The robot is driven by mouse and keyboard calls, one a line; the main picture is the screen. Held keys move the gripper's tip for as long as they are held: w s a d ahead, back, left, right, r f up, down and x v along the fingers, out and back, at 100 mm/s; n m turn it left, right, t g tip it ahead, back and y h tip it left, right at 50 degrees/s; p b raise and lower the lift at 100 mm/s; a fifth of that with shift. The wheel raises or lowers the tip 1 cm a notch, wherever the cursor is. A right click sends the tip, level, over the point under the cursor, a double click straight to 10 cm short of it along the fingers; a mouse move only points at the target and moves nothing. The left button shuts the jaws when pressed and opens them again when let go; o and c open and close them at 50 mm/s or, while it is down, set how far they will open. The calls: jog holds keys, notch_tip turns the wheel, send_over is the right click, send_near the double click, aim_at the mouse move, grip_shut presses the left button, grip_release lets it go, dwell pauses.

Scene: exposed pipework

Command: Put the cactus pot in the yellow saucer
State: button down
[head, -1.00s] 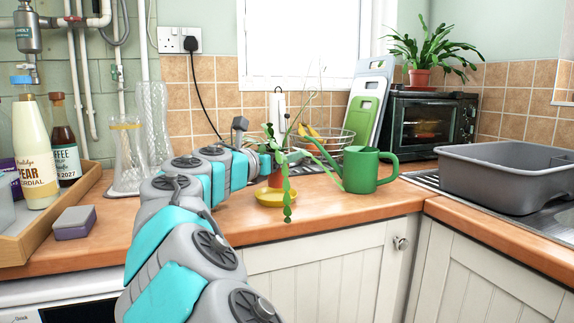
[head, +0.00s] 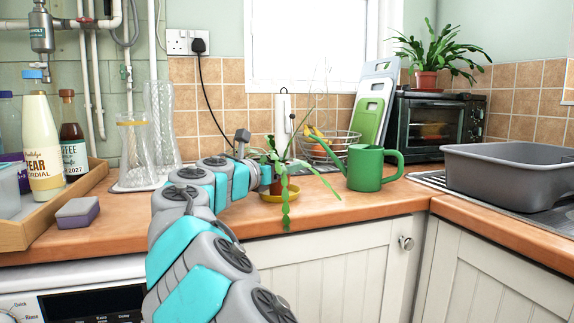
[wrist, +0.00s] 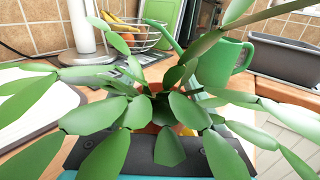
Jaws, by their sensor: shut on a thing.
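The cactus (head: 285,200) has flat trailing green stems; its leaves fill much of the wrist view (wrist: 170,110). Its terracotta pot (wrist: 152,128) is mostly hidden by leaves there. My gripper (wrist: 155,150) is shut on the pot, with dark fingers on either side. In the head view, my gripper (head: 268,174) reaches the plant from the left. The yellow saucer (head: 267,197) lies on the wooden worktop under the plant, partly covered by stems. A yellow bit of it (wrist: 188,132) shows beside the pot. I cannot tell whether the pot touches the saucer.
A green watering can (head: 365,170) stands close right of the plant. Behind are a wire fruit basket (head: 345,142), a paper towel holder (head: 283,115) and chopping boards (head: 372,110). Another potted plant (head: 426,79) sits on the oven. Glass vases (head: 133,150) stand left.

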grip_release()
jog(key=shift+a+r, duration=0.1)
jog(key=shift+r, duration=0.05)
jog(key=v, duration=1.2)
